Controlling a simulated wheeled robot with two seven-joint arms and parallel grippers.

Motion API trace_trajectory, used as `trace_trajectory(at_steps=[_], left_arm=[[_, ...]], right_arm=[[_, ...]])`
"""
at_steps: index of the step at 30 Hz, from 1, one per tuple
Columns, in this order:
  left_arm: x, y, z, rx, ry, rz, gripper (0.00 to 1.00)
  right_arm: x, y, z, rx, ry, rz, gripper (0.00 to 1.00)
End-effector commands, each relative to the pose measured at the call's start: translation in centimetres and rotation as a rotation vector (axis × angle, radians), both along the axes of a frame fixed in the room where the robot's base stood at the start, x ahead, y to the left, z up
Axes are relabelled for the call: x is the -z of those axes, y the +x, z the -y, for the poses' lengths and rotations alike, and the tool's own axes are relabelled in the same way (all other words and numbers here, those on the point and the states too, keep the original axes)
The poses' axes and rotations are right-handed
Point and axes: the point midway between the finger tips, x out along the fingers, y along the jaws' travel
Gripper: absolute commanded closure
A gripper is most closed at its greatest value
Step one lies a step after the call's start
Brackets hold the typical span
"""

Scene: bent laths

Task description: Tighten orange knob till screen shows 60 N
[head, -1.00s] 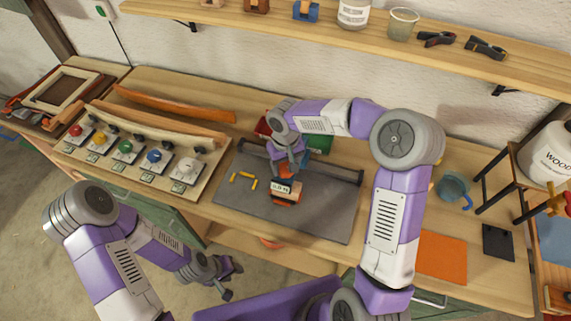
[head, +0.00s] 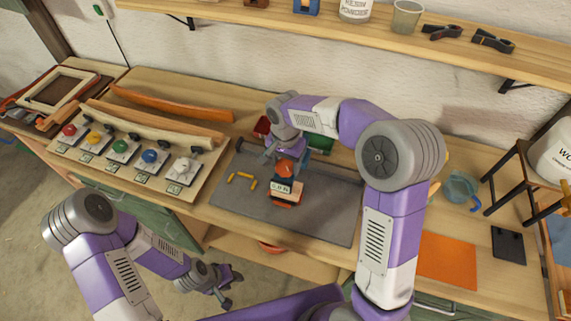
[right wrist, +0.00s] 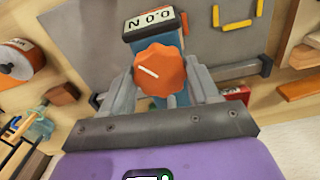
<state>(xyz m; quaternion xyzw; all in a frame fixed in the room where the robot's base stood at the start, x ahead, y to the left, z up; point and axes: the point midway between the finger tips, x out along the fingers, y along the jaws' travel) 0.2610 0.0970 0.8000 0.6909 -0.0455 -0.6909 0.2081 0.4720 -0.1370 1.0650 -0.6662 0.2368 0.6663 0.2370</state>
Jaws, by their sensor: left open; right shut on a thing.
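The orange knob (head: 284,168) tops a small blue and orange device on the grey mat (head: 325,219). In the right wrist view the knob (right wrist: 160,72) shows a white pointer line. The device's screen (head: 281,188) faces the front of the bench. It reads 0.0 N, upside down in the right wrist view (right wrist: 149,20). My right gripper (right wrist: 160,88) is shut on the orange knob, one finger on each side. My left gripper (head: 231,288) is open and empty, low in front of the bench.
A board (head: 105,175) with several coloured knobs stands left of the mat, with bent laths behind it. Yellow pieces (head: 242,180) lie on the mat. A dark bar runs along its back. A blue-handled jug (head: 460,187) and an orange sheet (head: 447,258) are at the right.

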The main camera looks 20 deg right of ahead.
Motion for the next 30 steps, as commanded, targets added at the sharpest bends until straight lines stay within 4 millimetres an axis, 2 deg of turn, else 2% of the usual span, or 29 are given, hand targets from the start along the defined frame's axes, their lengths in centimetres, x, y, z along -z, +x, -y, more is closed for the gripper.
trace_trajectory(at_steps=[14,30], left_arm=[[0.3,0.0,0.0,0.0,0.0,0.0,0.57],[-1.1,0.0,0.0,0.0,0.0,0.0,0.57]], right_arm=[[-0.2,0.1,0.0,0.451,0.0,0.003,0.7],[-0.3,0.1,0.0,0.963,0.0,0.003,0.7]])
